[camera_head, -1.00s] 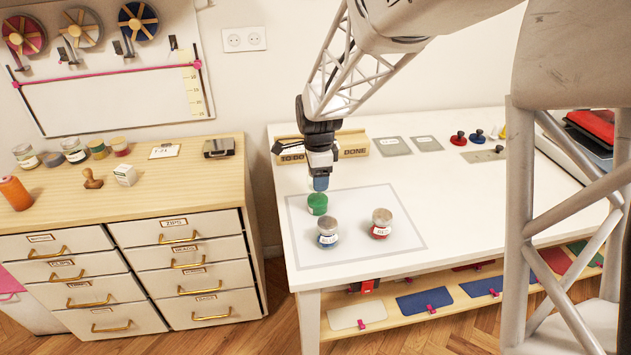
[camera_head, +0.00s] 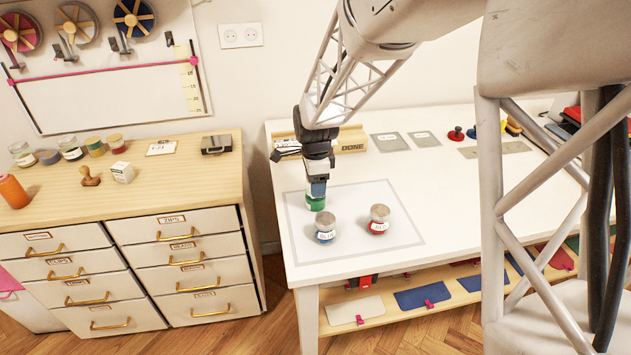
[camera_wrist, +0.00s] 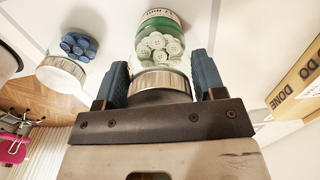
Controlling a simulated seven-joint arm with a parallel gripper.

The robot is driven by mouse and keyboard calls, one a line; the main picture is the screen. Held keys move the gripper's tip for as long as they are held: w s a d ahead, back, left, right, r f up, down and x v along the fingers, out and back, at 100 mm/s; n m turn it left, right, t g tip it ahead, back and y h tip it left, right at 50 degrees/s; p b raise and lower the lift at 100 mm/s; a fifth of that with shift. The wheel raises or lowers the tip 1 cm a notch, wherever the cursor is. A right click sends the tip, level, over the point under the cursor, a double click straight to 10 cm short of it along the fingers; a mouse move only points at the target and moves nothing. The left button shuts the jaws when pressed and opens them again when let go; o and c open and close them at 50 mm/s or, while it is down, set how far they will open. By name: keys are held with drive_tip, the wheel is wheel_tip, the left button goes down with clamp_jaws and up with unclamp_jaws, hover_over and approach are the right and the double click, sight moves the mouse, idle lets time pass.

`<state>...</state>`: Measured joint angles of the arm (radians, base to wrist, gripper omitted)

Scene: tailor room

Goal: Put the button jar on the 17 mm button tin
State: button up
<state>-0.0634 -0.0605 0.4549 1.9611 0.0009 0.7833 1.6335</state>
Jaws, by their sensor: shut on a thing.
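My gripper (camera_wrist: 160,84) is shut on the ribbed metallic lid of a clear glass jar (camera_wrist: 160,48) of pale buttons. In the head view my gripper (camera_head: 317,192) points down at the left part of the grey-bordered mat. Directly beyond the glass in the wrist view is a green round part (camera_wrist: 158,20) with lettering that looks like 17 mm. This green part (camera_head: 315,204) also shows below my fingers in the head view. I cannot tell whether it is a separate tin touching the jar's base. My fingers hide most of the jar there.
A jar labelled BLUE (camera_head: 326,228) stands close at the right, also in the wrist view (camera_wrist: 78,46). A jar labelled RED (camera_head: 379,219) stands further right. A wooden TO DO/DONE rack (camera_head: 350,138) is behind. The mat's front right is clear.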

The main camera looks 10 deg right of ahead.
drive_tip(key=shift+f, duration=0.15)
drive_tip(key=o, duration=1)
wheel_tip(320, 180, up, 12)
drive_tip(key=shift+r, duration=0.15)
idle(0.6)
